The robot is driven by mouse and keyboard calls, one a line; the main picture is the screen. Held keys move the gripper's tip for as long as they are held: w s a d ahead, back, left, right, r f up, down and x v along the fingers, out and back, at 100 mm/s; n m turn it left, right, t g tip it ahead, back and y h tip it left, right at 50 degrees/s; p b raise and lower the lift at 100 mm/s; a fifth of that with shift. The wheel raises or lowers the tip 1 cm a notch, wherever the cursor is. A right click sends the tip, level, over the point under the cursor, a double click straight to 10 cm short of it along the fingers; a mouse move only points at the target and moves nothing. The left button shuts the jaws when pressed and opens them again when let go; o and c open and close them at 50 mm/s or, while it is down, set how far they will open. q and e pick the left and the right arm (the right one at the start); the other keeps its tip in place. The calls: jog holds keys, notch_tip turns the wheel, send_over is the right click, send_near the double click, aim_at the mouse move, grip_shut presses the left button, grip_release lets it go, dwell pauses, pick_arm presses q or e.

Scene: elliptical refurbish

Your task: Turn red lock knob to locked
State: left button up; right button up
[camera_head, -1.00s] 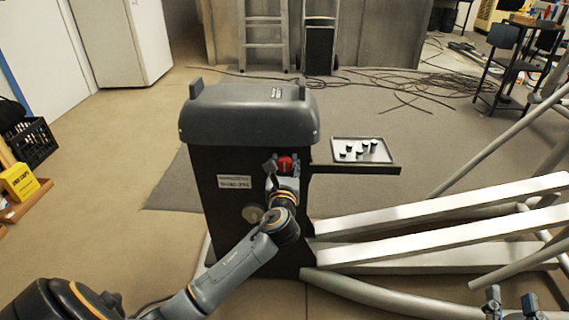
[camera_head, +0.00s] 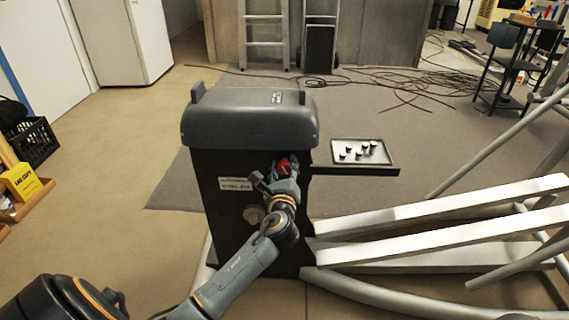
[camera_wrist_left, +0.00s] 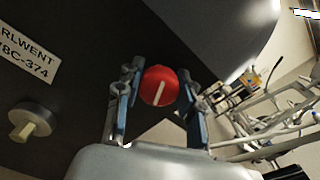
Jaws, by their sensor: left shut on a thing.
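The red lock knob (camera_head: 285,165) is on the dark front panel of the grey-topped machine (camera_head: 235,215), near its upper right. My left gripper (camera_head: 275,172) is shut on the knob and tilted in the head view. In the left wrist view the round red knob (camera_wrist_left: 158,86) shows a white line slanting up to the right. The gripper fingers (camera_wrist_left: 161,87) stand on either side of it. Only a small dark sliver, perhaps my right gripper (camera_head: 515,317), shows at the bottom edge.
A pale round knob (camera_wrist_left: 32,122) sticks out of the panel at lower left, close to my left wrist in the head view. A tray (camera_head: 362,151) with several small pieces juts out at right. White beams (camera_head: 440,215) run right from the machine.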

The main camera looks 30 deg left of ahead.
pick_arm(q)
jog(key=shift+n, duration=1.5)
jog(key=shift+f+n, duration=0.1)
jog(key=shift+n, duration=0.8)
jog(key=shift+a+n, duration=0.1)
jog(key=shift+n, duration=0.8)
jog(key=n, duration=0.3)
jog(key=shift+f+b, duration=0.15)
jog(key=shift+b, duration=0.15)
jog(key=shift+s+n, duration=0.1)
jog(key=shift+n, duration=1.6)
pick_arm(e)
jog(key=shift+w+a+r+t+y, duration=0.2)
jog(key=shift+r+t, duration=0.15)
jog(key=shift+r, duration=0.2)
jog(key=shift+w+a+r+t+y, duration=0.1)
jog(key=shift+w+r+t, duration=0.1)
jog(key=shift+r+t, duration=0.3)
jog(key=shift+w+a+r+t+y, duration=0.1)
jog(key=shift+w+r+t, duration=0.15)
jog(key=shift+r, duration=0.4)
